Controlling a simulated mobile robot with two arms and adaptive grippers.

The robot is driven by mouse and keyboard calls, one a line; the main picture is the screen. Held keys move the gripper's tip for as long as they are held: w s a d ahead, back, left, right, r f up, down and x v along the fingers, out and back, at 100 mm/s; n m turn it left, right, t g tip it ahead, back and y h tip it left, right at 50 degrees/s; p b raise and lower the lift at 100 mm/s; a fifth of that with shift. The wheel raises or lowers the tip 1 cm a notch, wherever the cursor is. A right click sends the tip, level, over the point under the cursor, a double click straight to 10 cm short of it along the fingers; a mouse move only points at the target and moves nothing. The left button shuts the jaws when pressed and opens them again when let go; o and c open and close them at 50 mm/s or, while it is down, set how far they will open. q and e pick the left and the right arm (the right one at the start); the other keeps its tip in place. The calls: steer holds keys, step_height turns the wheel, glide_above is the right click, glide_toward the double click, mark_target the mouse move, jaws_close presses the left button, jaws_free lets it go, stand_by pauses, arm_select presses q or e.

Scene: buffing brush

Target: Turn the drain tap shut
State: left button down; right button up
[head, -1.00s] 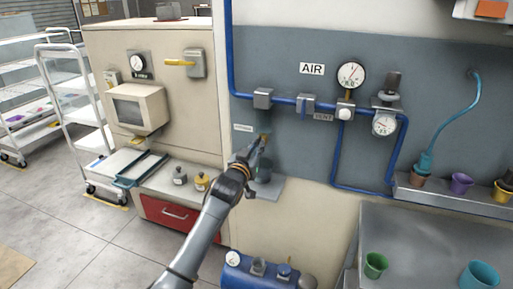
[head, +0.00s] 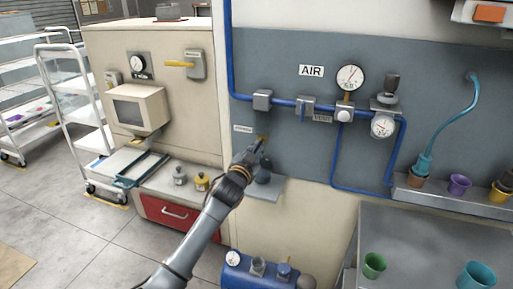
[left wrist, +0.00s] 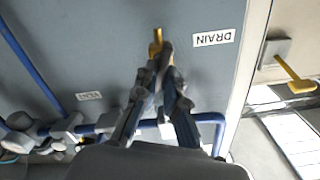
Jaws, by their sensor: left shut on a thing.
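The drain tap (head: 264,138) is a small yellow lever on the grey wall panel, beside a white label (head: 243,128). In the left wrist view the lever (left wrist: 156,42) stands out at the fingertips, and the label (left wrist: 214,38) reads DRAIN upside down. My left gripper (head: 258,148) reaches up to the tap from below. In the left wrist view its fingers (left wrist: 162,66) converge and are shut on the lever. The fingers hide the lever's lower part and the tap body. My right gripper is out of view.
Blue air pipes with valves and gauges (head: 350,77) run right of the tap. A small grey shelf (head: 268,192) with a dark vessel (head: 264,176) is just below. A blue tank (head: 258,275) stands lower down. A beige cabinet (head: 150,60) is at left.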

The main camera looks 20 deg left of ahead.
arm_select(q)
steer(key=m+p, duration=0.1)
steer(key=m, duration=0.5)
steer(key=shift+d+f+m, duration=0.1)
steer(key=shift+d+m, duration=0.05)
steer(key=shift+m, duration=0.15)
steer(key=m+p, duration=0.1)
steer(key=m, duration=0.5)
steer(key=shift+f, duration=0.2)
steer(key=c, duration=1.4)
jaws_free()
steer(key=s, duration=1.2)
steer(key=shift+a, duration=0.2)
steer(key=shift+f, duration=0.1)
